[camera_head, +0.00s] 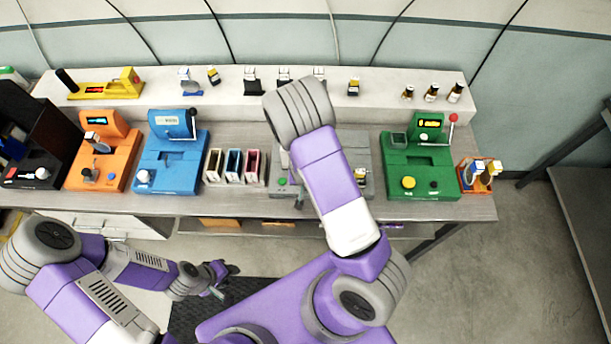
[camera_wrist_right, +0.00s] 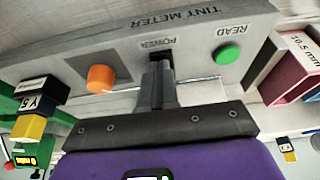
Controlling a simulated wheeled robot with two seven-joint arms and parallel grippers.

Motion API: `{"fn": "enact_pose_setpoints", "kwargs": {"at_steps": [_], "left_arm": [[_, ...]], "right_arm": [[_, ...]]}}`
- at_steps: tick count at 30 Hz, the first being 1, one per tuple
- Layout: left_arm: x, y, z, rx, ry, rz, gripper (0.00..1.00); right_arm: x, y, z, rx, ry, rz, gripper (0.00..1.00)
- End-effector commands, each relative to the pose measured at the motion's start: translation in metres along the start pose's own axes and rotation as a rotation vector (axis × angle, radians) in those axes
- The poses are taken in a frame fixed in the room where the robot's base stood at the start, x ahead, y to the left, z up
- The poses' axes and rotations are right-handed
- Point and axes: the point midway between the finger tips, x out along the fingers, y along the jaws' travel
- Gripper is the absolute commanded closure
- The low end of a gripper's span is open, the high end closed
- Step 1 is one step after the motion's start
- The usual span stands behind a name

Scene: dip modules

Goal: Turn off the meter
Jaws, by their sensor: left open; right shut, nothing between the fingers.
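The grey tint meter (camera_head: 279,192) sits on the table, mostly hidden behind my right arm in the head view. Its front panel (camera_wrist_right: 205,42) shows upside down in the right wrist view, with a black POWER switch (camera_wrist_right: 161,57), a green READ button (camera_wrist_right: 228,53) and an orange part (camera_wrist_right: 100,78). My right gripper (camera_wrist_right: 160,70) is shut and empty, its fingertips at the POWER switch. I cannot tell whether they touch it, and the switch position is partly hidden. My left gripper (camera_head: 222,279) is open and empty, low in front of the table.
An orange device (camera_head: 105,160) and a blue device (camera_head: 172,165) stand left. Several small coloured bins (camera_head: 235,167) sit just left of the meter. A green device (camera_head: 420,170) with a red-knobbed lever stands right. A white shelf (camera_head: 220,108) with small items runs behind.

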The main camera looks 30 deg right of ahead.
Motion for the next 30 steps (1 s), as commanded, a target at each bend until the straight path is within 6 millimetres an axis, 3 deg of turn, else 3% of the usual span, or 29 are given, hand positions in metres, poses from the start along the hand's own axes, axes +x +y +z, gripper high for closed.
{"fn": "enact_pose_setpoints", "kwargs": {"at_steps": [11,18,24,30], "left_arm": [[-0.010,0.004,0.001,0.000,0.000,0.000,0.57],[-0.038,0.014,0.002,0.000,0.000,0.000,0.57],[-0.036,0.013,0.002,0.000,0.000,0.000,0.57],[-0.040,0.015,0.002,0.000,0.000,0.000,0.57]], "right_arm": [[-0.012,-0.001,-0.005,0.000,0.003,-0.001,1.00],[-0.048,-0.003,-0.012,-0.003,-0.001,-0.001,1.00],[-0.091,-0.004,-0.010,-0.005,0.002,-0.005,1.00],[-0.122,-0.003,-0.009,-0.004,0.002,-0.002,1.00]]}}
